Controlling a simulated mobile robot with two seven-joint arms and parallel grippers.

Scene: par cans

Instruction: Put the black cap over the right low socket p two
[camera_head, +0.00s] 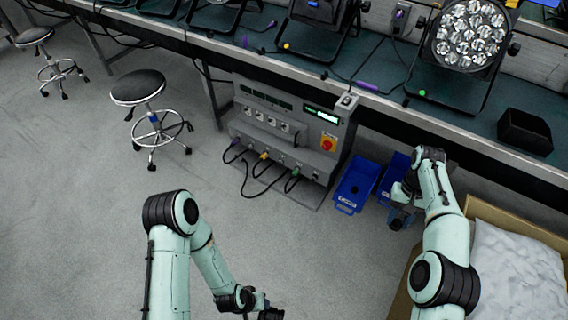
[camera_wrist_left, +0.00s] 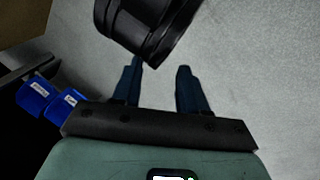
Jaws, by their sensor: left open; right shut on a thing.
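The grey power cabinet (camera_head: 287,140) stands under the bench edge, with a row of white sockets on its front and a lower row below. Dark cables with purple, yellow and green plugs (camera_head: 295,173) sit in the lower row. I cannot read which socket is p two. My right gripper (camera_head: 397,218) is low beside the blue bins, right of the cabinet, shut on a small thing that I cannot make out. I cannot pick out the black cap with certainty. My left gripper (camera_head: 270,312) is at the bottom edge; in the left wrist view (camera_wrist_left: 160,75) its fingers are apart and empty.
Two blue bins (camera_head: 356,186) stand right of the cabinet. A cardboard box (camera_head: 480,208) with a white bag (camera_head: 515,270) is at the lower right. Stools (camera_head: 137,87) stand left. Floor before the cabinet is clear.

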